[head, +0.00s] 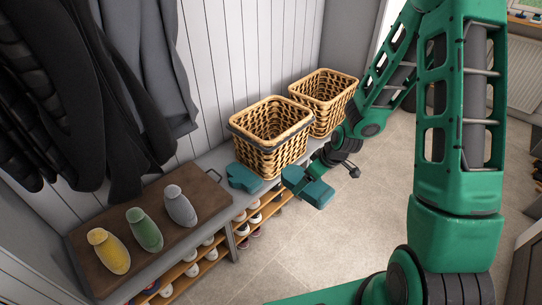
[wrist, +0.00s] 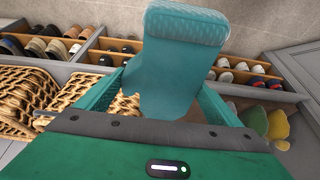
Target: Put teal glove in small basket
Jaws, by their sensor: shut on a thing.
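My gripper (head: 308,178) is shut on a teal glove (head: 319,193) and holds it in front of the bench, to the right of a second teal glove (head: 243,177) lying on the bench top. In the wrist view the held glove (wrist: 178,75) sits between the fingers, its ribbed cuff pointing away. Two wicker baskets stand on the bench: a nearer one (head: 268,162) with a grey band below its rim, and a farther one (head: 334,88) behind it. I cannot tell surely which is the small one. The gripper is below and right of the nearer basket, outside it.
A brown wooden board (head: 90,247) on the bench's left carries yellow (head: 108,252), green (head: 145,230) and grey (head: 180,206) rounded items. Dark coats (head: 75,90) hang above it. Shoes fill shelves below the bench top. The tiled floor (head: 290,255) in front is clear.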

